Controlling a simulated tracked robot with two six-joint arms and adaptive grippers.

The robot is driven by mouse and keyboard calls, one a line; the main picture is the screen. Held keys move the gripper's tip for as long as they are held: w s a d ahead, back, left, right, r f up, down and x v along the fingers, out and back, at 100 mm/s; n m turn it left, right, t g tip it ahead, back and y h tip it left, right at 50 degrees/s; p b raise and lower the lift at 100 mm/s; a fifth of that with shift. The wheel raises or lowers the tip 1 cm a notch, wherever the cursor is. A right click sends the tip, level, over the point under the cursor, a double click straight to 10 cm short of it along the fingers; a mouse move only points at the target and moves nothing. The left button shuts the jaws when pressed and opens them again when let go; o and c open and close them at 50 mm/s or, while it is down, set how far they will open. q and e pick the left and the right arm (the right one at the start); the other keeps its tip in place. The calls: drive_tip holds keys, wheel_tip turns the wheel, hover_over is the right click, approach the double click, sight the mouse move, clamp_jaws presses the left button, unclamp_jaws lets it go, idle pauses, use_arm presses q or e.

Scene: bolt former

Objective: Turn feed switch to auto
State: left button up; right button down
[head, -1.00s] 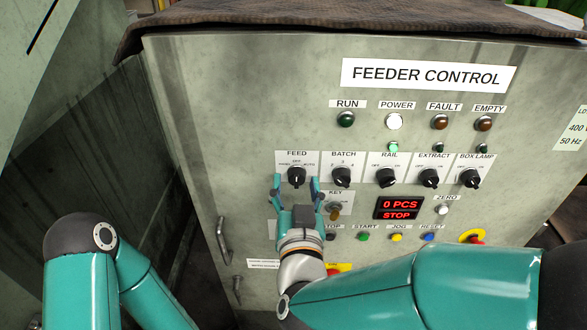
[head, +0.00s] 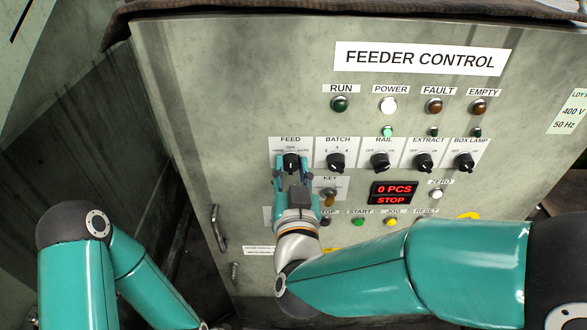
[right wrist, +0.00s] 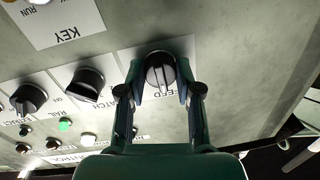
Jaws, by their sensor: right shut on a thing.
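The feed switch (head: 291,161) is a black rotary knob at the upper left of the control group, under the FEED label. Its pointer looks roughly upright, toward the middle mark, with AUTO to the right. My right gripper (head: 293,170) reaches it from below, one finger on each side, and is shut on the knob. In the right wrist view the feed switch (right wrist: 161,73) sits between the two fingertips (right wrist: 160,90), and the picture is upside down. My left arm shows at the lower left, but its gripper is out of the picture.
The batch knob (head: 336,161) is close to the right, followed by the rail knob (head: 380,161) and others. The key switch (head: 329,198) is just right of my right gripper. The display (head: 394,193) reads 0 PCS, STOP. A door handle (head: 218,228) sticks out at lower left.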

sight(291, 115)
drive_tip(key=m+b, duration=0.2)
drive_tip(key=b, duration=0.1)
drive_tip(key=m+b, duration=0.2)
drive_tip(key=b, duration=0.2)
drive_tip(key=m+b, duration=0.3)
drive_tip(key=b, duration=0.1)
drive_tip(key=shift+f, duration=0.35)
drive_tip(key=shift+d+r+m+h+b, duration=0.1)
drive_tip(key=shift+r+m+h+b, duration=0.15)
drive_tip(key=shift+m+b, duration=0.95)
drive_tip(key=c, duration=0.8)
unclamp_jaws()
drive_tip(key=shift+t, duration=0.3)
drive_tip(key=shift+r, duration=0.55)
wheel_tip(291, 115, up, 9)
drive_tip(key=shift+f, duration=0.1)
